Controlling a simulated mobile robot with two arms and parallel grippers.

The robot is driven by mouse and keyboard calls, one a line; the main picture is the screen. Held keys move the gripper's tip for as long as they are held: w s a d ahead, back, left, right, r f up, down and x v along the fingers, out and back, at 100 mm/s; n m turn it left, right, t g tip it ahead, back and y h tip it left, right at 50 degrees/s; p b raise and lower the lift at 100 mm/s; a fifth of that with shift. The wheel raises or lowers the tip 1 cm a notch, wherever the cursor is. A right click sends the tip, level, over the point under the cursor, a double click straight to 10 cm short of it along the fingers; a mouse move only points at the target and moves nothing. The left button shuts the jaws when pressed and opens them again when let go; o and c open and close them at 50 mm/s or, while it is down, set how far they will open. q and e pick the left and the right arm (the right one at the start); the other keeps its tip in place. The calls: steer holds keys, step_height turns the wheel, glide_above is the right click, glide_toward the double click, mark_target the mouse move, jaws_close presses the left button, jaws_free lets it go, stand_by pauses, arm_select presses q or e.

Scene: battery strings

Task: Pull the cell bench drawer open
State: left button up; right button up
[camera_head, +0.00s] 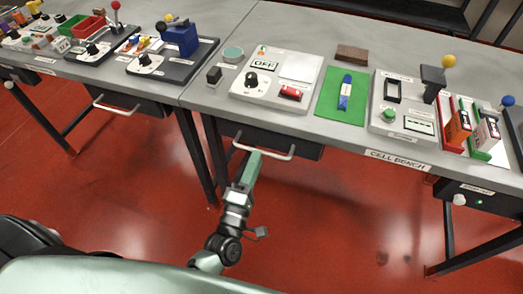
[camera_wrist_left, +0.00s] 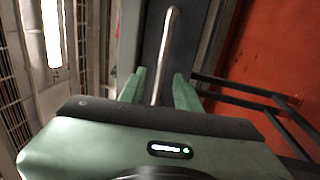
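The cell bench (camera_head: 345,143) is a grey table with a "CELL BENCH" label on its front edge. Its dark drawer (camera_head: 306,151) sits under the tabletop and looks shut. A pale bar handle (camera_head: 280,157) runs across the drawer front. My left gripper (camera_head: 254,155) is at the left part of this handle. In the left wrist view the green fingers (camera_wrist_left: 160,88) are apart, with the handle bar (camera_wrist_left: 168,45) running between them and a gap visible on either side. The fingertips' exact depth around the bar is hard to tell. My right gripper is not in view.
A second bench (camera_head: 60,72) with its own drawer handle (camera_head: 115,107) stands at the left. A white knob (camera_head: 459,199) is on a dark box under the bench's right end. Testers and a green mat (camera_head: 330,110) lie on top. The red floor before the drawer is clear.

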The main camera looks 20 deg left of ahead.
arm_select(q)
steer(key=shift+w+r, duration=0.2)
steer(key=shift+w, duration=0.8)
steer(key=shift+w+r, duration=0.15)
steer(key=shift+w, duration=0.8)
steer(key=shift+d, duration=0.1)
jaws_close()
